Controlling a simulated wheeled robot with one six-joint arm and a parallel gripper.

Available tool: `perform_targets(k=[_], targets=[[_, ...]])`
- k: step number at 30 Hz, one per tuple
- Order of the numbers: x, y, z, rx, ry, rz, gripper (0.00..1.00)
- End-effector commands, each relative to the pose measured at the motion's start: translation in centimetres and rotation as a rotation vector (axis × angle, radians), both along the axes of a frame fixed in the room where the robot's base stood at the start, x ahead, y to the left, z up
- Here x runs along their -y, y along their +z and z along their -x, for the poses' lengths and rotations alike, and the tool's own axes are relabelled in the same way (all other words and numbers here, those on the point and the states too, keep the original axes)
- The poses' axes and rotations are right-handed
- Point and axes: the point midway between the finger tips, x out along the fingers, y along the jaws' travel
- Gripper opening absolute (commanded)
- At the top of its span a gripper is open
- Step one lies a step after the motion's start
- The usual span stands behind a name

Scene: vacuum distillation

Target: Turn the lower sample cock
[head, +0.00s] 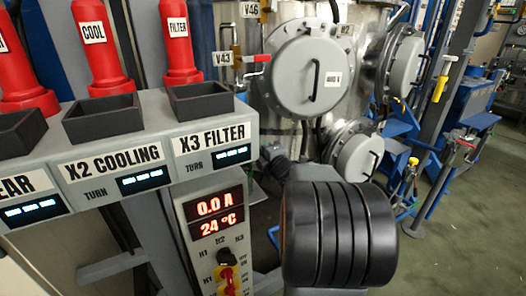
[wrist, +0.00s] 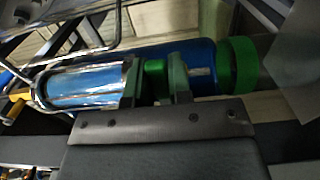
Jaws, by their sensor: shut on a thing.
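In the wrist view my gripper (wrist: 154,84) has its two dark green fingers shut on a small bright green piece (wrist: 155,69), which looks like the handle of the lower sample cock. The piece sits in front of a blue cylinder with a clear glass-like section (wrist: 85,84) to the left and a green ring (wrist: 238,64) at the right end. The rest of the cock is hidden behind the fingers and the cylinder. In the head view my black ribbed arm part fills the lower middle, and my gripper and the cock do not show.
In the head view a steel vessel with grey round hatches (head: 312,78) stands behind my arm. A control panel (head: 212,228) and labelled boxes with red devices (head: 92,45) stand at the left. Blue framework (head: 468,105) stands at the right, with clear green floor (head: 470,235) below.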

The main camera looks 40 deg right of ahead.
Motion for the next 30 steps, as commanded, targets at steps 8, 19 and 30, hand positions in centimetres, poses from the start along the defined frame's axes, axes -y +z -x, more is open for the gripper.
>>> perform_targets(k=[8, 19, 30], targets=[[0.0, 0.0, 0.0, 0.0, 0.0, 0.0, 0.0], [0.0, 0.0, 0.0, -0.006, 0.001, 0.06, 0.0], [-0.3, 1.2, 0.0, -0.039, 0.001, 0.307, 0.0]])
